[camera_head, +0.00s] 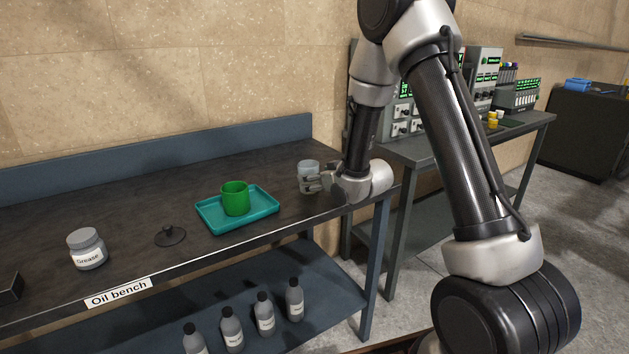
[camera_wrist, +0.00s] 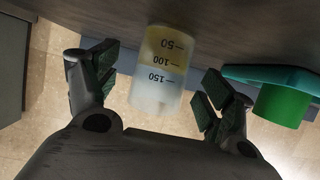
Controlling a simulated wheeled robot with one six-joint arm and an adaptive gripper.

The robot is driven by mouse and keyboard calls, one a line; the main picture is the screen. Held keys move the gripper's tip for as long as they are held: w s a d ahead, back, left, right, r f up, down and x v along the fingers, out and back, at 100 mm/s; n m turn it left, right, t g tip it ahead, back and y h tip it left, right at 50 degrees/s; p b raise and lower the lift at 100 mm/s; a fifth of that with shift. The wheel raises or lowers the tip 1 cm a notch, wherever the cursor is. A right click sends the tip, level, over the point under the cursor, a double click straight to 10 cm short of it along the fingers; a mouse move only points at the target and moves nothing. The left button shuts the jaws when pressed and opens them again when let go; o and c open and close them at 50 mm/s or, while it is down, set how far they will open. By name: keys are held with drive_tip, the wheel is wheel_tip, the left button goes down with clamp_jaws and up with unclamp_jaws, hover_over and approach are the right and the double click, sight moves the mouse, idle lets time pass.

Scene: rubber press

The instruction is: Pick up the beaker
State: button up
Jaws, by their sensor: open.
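The beaker (camera_head: 309,167) stands on the oil bench near its right end. In the wrist view the beaker (camera_wrist: 158,75) appears upside down, clear with printed volume marks and yellowish contents towards its base. My gripper (camera_head: 318,182) is low over the bench, right at the beaker. In the wrist view my gripper (camera_wrist: 162,78) is open, with one finger on each side of the beaker and a visible gap on both sides. In the head view the fingers hide the beaker's lower part.
Left of the beaker, a teal tray (camera_head: 210,217) holds a green cup (camera_head: 235,196). A dark lid with a knob (camera_head: 170,236) and a grease jar (camera_head: 86,250) stand further left. Several bottles (camera_head: 264,314) stand on the lower shelf. Instruments (camera_head: 484,75) stand on the right-hand table.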

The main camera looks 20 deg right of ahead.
drive_tip(key=x, duration=0.4)
drive_tip(key=shift+w+a+f, duration=0.15)
drive_tip(key=shift+w, duration=0.05)
drive_tip(key=c, duration=1.2)
drive_tip(key=shift+c, duration=0.2)
drive_tip(key=shift+r, duration=0.2)
